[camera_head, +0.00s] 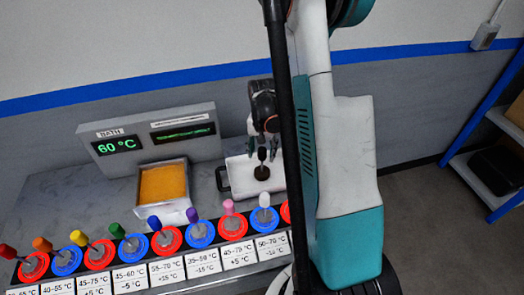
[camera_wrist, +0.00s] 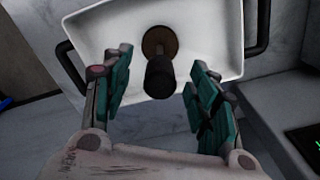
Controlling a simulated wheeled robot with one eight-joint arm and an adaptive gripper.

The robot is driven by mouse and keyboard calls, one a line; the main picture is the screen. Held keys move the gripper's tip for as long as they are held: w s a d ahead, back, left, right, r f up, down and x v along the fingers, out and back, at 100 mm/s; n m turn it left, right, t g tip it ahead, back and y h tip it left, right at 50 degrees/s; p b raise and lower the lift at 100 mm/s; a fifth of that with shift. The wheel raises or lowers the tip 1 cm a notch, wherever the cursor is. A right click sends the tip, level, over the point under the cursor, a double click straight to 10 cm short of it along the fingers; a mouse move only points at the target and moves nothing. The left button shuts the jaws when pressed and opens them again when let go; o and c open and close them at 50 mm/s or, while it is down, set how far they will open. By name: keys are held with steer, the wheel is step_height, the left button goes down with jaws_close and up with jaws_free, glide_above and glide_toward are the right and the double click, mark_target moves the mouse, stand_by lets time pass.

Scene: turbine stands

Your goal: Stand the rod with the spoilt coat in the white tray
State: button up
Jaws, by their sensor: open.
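The white tray (camera_head: 238,172) stands on the bench right of the bath; it also fills the top of the wrist view (camera_wrist: 210,30). A rod with a black handle (camera_wrist: 160,78) and a round brown disc at its lower end (camera_wrist: 158,42) is in the tray. In the head view this rod (camera_head: 262,172) looks upright, its disc on the tray floor. My gripper (camera_head: 262,146) is open just above it. In the wrist view its teal-padded fingers (camera_wrist: 160,92) are on either side of the handle, with gaps visible on both sides. The coat's condition cannot be told.
A bath (camera_head: 163,185) with orange contents stands left of the tray, before a grey panel (camera_head: 150,132) reading 60 °C. Along the front, several rods with coloured handles stand in red and blue rings (camera_head: 166,239) above temperature labels. The tray has dark side handles (camera_wrist: 70,66).

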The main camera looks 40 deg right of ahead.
steer(key=shift+r+p, duration=1.75)
steer(key=shift+r, duration=1.6)
